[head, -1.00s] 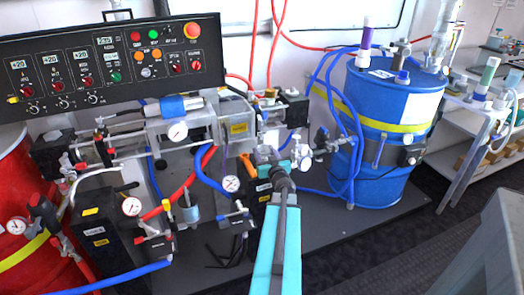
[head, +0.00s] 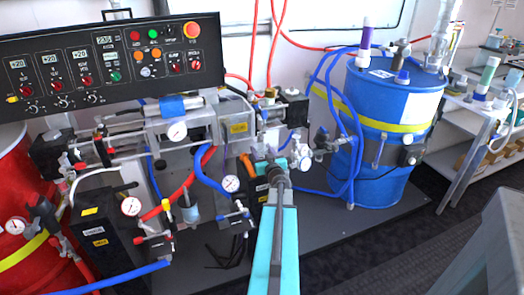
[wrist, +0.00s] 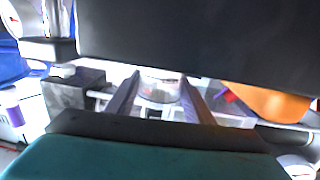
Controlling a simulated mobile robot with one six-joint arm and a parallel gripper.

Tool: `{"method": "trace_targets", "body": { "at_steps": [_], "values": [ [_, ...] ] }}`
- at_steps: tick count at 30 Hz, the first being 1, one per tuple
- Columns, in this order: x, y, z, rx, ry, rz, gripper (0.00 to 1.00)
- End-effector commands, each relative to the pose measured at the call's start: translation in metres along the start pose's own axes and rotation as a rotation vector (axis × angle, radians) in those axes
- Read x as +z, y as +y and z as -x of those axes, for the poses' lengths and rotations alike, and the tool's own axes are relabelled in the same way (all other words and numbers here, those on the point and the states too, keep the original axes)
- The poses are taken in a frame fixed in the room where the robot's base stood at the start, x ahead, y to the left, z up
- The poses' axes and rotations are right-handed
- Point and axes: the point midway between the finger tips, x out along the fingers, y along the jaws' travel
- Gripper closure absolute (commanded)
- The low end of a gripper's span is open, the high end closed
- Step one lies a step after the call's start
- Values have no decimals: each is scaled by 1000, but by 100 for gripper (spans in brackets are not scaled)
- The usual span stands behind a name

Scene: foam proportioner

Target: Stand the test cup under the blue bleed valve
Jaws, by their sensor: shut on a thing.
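My gripper (head: 275,160) is in front of the machine's lower right part in the head view, with my turquoise arm link below it. In the wrist view, its two dark fingers (wrist: 158,92) stand on either side of a clear cup (wrist: 160,88), which I take to be the test cup; they are shut on it. In the head view my own arm hides most of the cup. A valve with blue parts (head: 237,212), apparently the blue bleed valve, sits left of my gripper, below a round gauge (head: 231,184). I cannot make out its outlet.
A blue drum (head: 385,185) with blue hoses stands to the right. A black block (head: 97,240) and a red-handled valve (head: 155,235) stand to the left. An orange part (wrist: 265,100) is close on the right in the wrist view. The dark base plate (head: 320,235) is clear right of my arm.

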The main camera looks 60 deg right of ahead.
Motion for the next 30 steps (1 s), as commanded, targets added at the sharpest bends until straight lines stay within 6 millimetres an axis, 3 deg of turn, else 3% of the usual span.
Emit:
{"method": "trace_targets", "body": {
  "at_steps": [2, 3, 6, 20, 30],
  "values": [
    [2, 0, 0, 0, 0, 0, 74],
    [2, 0, 0, 0, 0, 0, 49],
    [2, 0, 0, 0, 0, 0, 34],
    [-2, 0, 1, 0, 0, -1, 34],
    [-2, -1, 27, 0, 0, -1, 34]
  ]
}}
